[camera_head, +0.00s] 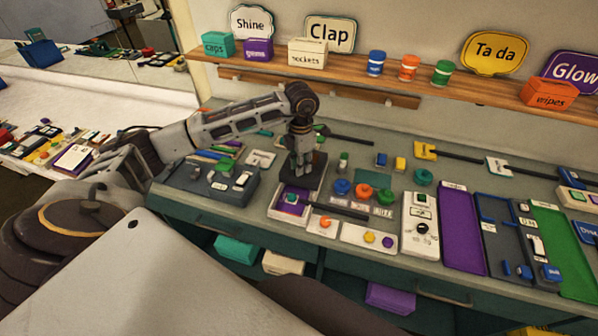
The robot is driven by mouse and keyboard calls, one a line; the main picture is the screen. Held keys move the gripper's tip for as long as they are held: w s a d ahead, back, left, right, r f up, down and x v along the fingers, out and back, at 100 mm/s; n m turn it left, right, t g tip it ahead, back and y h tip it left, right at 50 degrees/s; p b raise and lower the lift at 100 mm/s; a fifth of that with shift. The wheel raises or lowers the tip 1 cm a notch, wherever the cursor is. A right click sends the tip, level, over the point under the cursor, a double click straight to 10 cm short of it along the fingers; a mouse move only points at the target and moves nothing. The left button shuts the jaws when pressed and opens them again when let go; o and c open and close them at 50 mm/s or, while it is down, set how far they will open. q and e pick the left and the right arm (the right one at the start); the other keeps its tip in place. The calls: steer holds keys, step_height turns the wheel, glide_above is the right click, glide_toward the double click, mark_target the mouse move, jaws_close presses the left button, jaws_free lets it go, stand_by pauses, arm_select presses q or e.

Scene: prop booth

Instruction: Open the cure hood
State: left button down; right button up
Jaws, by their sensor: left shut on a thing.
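What I take to be the cure hood is a small white box with a purple inside (283,208) at the middle of the bench. A small teal piece (291,198) shows in it. A dark panel (319,168), apparently its lid, stands raised behind the box. My left gripper (301,172) points down at this panel from above, its fingers closed at the panel and partly covering it. The exact grip point is too small to see. My right gripper is not in view.
A dark bar (337,208) juts right from the box. A grey tray (215,186) lies to the left, a white switch panel (421,226) and purple mat (462,230) to the right. Blue and green knobs stand close by. A wooden shelf (340,72) runs behind.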

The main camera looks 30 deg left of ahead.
arm_select(q)
steer(key=shift+w+a+f, duration=0.1)
steer(key=shift+w+a, duration=0.15)
steer(key=shift+w, duration=0.75)
steer(key=shift+s, duration=0.15)
steer(key=c, duration=1.3)
jaws_free()
steer(key=shift+o, duration=0.2)
step_height(320, 180, up, 12)
